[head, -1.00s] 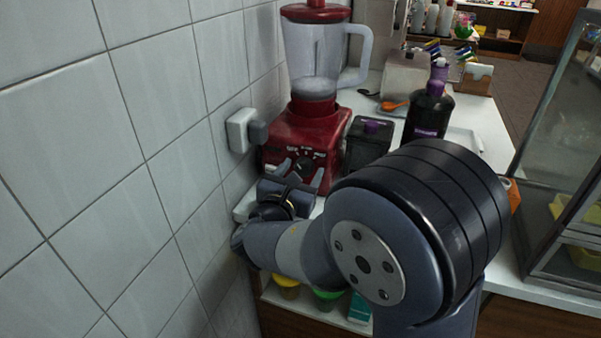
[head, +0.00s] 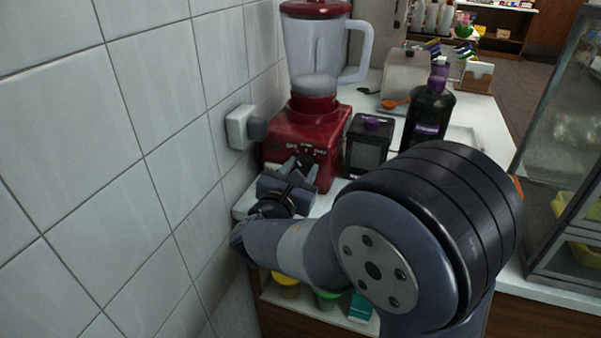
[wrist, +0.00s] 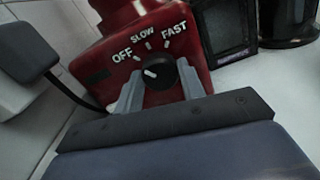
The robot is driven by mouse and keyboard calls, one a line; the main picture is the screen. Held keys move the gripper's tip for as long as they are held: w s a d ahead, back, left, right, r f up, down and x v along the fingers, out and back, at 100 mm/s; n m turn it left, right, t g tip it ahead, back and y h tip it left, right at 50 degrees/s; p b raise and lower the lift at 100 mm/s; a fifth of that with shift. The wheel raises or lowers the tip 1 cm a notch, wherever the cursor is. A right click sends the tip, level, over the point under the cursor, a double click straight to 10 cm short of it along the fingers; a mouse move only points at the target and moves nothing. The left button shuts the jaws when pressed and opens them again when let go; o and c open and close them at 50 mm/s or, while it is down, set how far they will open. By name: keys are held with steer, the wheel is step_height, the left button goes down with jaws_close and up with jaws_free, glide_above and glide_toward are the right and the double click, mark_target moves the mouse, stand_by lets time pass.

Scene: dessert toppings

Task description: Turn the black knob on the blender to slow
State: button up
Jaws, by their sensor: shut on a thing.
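The red blender (head: 300,135) stands on the white counter against the tiled wall, with a clear jug on top. Its black knob (wrist: 161,72) is on the front panel, below the printed words OFF, SLOW and FAST. The knob's white mark is on its left side, toward OFF rather than FAST. My gripper (wrist: 160,82) has one finger on each side of the knob and is shut on it. In the head view my gripper (head: 299,168) is at the blender's front, and the knob is mostly hidden by it.
A wall socket with a plug (head: 240,128) is just left of the blender. A black box with a purple knob (head: 368,145) and a dark bottle (head: 428,115) stand close on the right. A glass case (head: 565,150) is at far right.

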steer(key=m+b, duration=0.3)
steer(key=b, duration=0.2)
steer(key=shift+f+m, duration=0.3)
steer(key=shift+m, duration=0.1)
steer(key=m+b, duration=0.3)
steer(key=b, duration=0.1)
steer(key=shift+r, duration=0.2)
steer(key=shift+r+m, duration=0.1)
steer(key=shift+m, duration=0.2)
steer(key=o, duration=1)
steer(key=v, duration=1)
steer(key=shift+s+a+p, duration=0.15)
steer(key=shift+s+p, duration=0.25)
